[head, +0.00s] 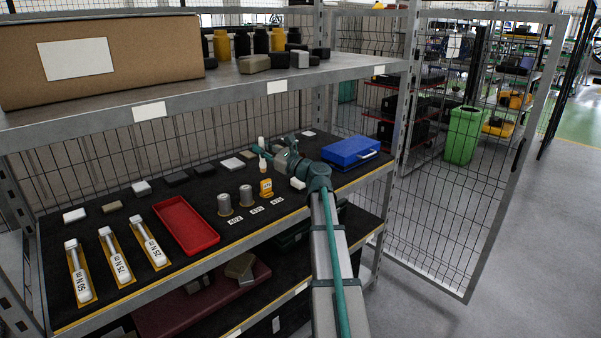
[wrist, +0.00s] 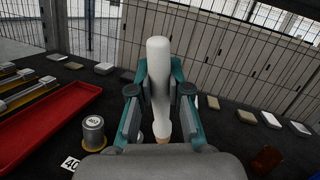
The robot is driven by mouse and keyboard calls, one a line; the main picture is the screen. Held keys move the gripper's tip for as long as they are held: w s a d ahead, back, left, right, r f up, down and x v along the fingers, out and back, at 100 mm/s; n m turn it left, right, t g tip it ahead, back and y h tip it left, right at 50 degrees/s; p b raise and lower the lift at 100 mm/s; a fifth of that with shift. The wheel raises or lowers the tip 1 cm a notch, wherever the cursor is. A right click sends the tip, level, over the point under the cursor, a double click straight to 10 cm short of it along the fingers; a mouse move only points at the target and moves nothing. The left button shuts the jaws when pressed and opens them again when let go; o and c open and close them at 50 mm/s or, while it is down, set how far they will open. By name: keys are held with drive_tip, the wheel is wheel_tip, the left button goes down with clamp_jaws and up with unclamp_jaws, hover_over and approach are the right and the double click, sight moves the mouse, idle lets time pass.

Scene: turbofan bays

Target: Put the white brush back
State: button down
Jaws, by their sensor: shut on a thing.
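The white brush (wrist: 158,52) stands upright between the two fingers of my gripper (wrist: 160,92) in the wrist view. Its thick white end points up, and a tan tip shows below the fingers. My gripper is shut on it. In the head view, my gripper (head: 268,153) reaches over the middle shelf, right of the red tray, and the brush's white end (head: 261,141) shows beside it. The brush seems held above the dark shelf mat; the exact gap cannot be told.
The red tray (head: 186,226), metal cylinders (head: 225,204), an orange item (head: 266,188) and a blue case (head: 350,152) stand on the shelf. Several small blocks (head: 141,187) line the back by the mesh. White-handled tools (head: 115,256) lie at left. The upper shelf (head: 230,88) hangs above.

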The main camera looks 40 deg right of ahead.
drive_tip(key=w+d+r+m+t+h, duration=0.1)
drive_tip(key=w+d+r+m+h, duration=0.15)
drive_tip(key=d, duration=0.45)
drive_tip(key=w+d+r+m+h, duration=0.1)
drive_tip(key=w+d+r+h, duration=0.3)
drive_tip(key=d, duration=0.4)
drive_tip(key=w+d+f+p, duration=0.4)
drive_tip(key=w+d+f, duration=0.3)
drive_tip(key=d+f, duration=0.3)
wheel_tip(320, 180, down, 3)
drive_tip(key=shift+w+d+r, duration=0.15)
drive_tip(key=shift+d, duration=0.15)
drive_tip(key=shift+f, duration=0.4)
drive_tip(key=shift+f+b, duration=0.25)
drive_tip(key=shift+b, duration=0.2)
drive_tip(key=c, duration=1.1)
unclamp_jaws()
